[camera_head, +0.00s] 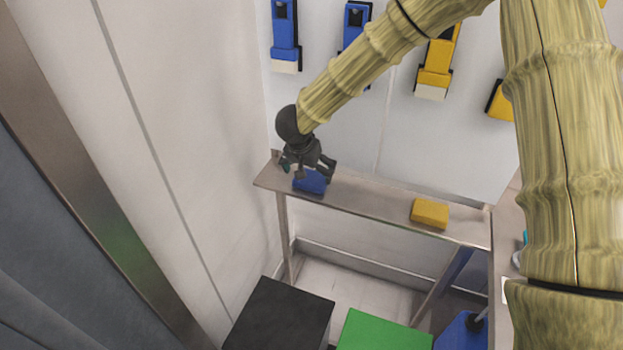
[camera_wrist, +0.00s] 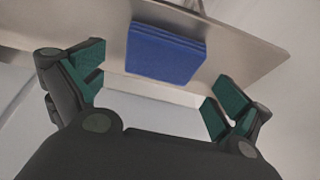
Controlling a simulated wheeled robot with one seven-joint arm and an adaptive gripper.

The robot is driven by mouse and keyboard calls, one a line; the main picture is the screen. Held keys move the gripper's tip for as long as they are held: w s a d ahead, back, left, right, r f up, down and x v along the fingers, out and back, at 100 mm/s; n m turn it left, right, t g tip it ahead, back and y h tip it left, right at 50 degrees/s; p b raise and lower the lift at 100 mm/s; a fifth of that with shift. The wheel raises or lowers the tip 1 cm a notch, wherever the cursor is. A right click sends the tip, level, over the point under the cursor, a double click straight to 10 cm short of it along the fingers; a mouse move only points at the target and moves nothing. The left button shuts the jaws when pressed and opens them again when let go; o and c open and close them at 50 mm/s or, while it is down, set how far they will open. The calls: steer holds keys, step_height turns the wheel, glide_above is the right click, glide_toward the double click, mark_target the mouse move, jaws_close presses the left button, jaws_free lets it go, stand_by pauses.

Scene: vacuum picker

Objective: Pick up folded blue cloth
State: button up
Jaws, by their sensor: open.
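The folded blue cloth (camera_head: 311,182) lies near the left end of a narrow metal shelf (camera_head: 375,205). In the wrist view the cloth (camera_wrist: 165,54) shows as layered blue folds at the shelf's edge, upper middle. My gripper (camera_head: 308,170) is over the cloth in the head view and hides part of it. In the wrist view my gripper (camera_wrist: 155,92) is open, with green finger pads on either side and the cloth ahead between them. The pads look apart from the cloth, and nothing is held.
A folded yellow cloth (camera_head: 430,213) lies farther right on the shelf. Blue and yellow tools (camera_head: 436,65) hang on the back wall. A black box (camera_head: 280,315) and a green box (camera_head: 384,332) stand below. A wall (camera_head: 185,120) is close on the left.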

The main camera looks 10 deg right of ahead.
mark_target(311, 178)
steer(key=shift+p+x, duration=0.65)
steer(key=shift+x, duration=1.4)
steer(key=shift+a, duration=0.15)
steer(key=c, duration=0.8)
